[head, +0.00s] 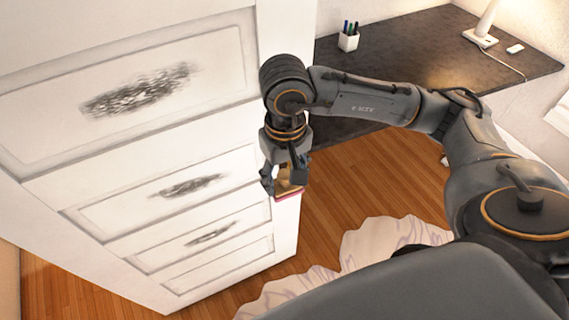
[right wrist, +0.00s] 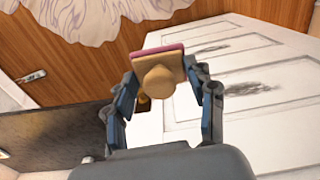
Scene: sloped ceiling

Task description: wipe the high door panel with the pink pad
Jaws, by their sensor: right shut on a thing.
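My right gripper (head: 284,184) points down by the right edge of the white panelled door (head: 262,240). It is shut on the tan knob of the pink pad (head: 288,196). In the right wrist view the knob and the pad (right wrist: 157,49) show between the fingers, with the pink layer on the far side. The top full door panel (head: 215,100) carries a large dark smudge (head: 138,91). The pad is apart from this smudge, lower and to the right. I cannot tell whether it touches the door edge. My left gripper is not in view.
Lower panels carry smaller dark smudges (head: 188,186). A dark desk (head: 430,60) behind my right arm holds a pen cup (head: 348,38) and a lamp (head: 484,32). A pale rug (head: 385,245) lies on the wooden floor (head: 345,185).

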